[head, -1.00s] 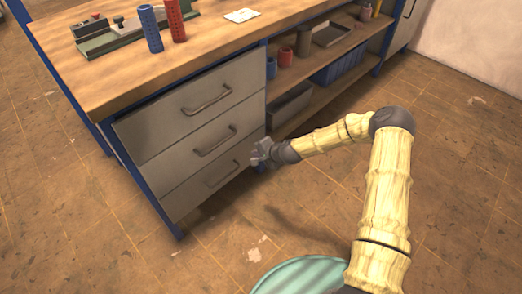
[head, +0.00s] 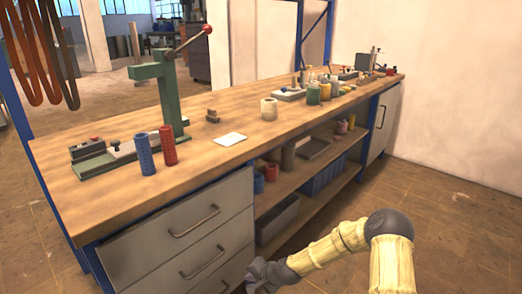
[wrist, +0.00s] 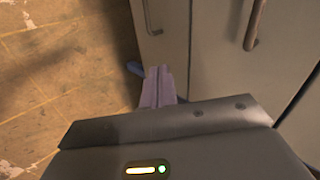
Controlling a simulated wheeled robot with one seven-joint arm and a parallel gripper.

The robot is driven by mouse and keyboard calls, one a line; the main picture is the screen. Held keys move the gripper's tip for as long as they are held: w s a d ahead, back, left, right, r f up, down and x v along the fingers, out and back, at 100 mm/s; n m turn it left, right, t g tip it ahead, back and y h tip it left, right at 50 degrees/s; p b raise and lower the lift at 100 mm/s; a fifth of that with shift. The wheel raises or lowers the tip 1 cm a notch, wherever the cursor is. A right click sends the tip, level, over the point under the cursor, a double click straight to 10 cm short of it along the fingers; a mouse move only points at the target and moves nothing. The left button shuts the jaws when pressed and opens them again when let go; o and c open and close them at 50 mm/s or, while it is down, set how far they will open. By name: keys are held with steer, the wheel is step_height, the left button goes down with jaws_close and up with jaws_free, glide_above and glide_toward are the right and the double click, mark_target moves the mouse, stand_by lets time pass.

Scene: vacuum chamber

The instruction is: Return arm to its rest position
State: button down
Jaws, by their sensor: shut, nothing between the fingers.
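My gripper (head: 258,277) shows at the bottom of the head view, low in front of the workbench drawers. In the wrist view its two fingers (wrist: 158,88) lie together, shut and empty. They point toward the grey drawer fronts (wrist: 213,50) and the floor, and I cannot tell the exact gap to the drawers. My arm reaches from the lower right of the head view, with the elbow bent at the right.
The wooden workbench (head: 110,215) carries a green press (head: 165,85), a blue cylinder (head: 145,154) and a red cylinder (head: 168,146). Drawer handles (head: 195,222) stick out near my gripper. Open floor (head: 450,215) lies to the right.

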steer(key=s+d+r+n+g+h, duration=0.1)
steer(key=s+d+r+n+h, duration=0.2)
steer(key=s+d+r, duration=0.75)
steer(key=s+d+r+n+g+h, duration=0.2)
steer(key=s+d+r+n+h, duration=0.2)
steer(key=s+d+r, duration=0.65)
steer(key=w+p+v, duration=0.2)
steer(key=p+v, duration=1.6)
steer(key=w+a+r+p+v, duration=0.1)
steer(key=w+p+v, duration=0.1)
steer(key=p+v, duration=1.6)
steer(key=shift+r+p, duration=0.4)
steer(key=shift+r, duration=0.35)
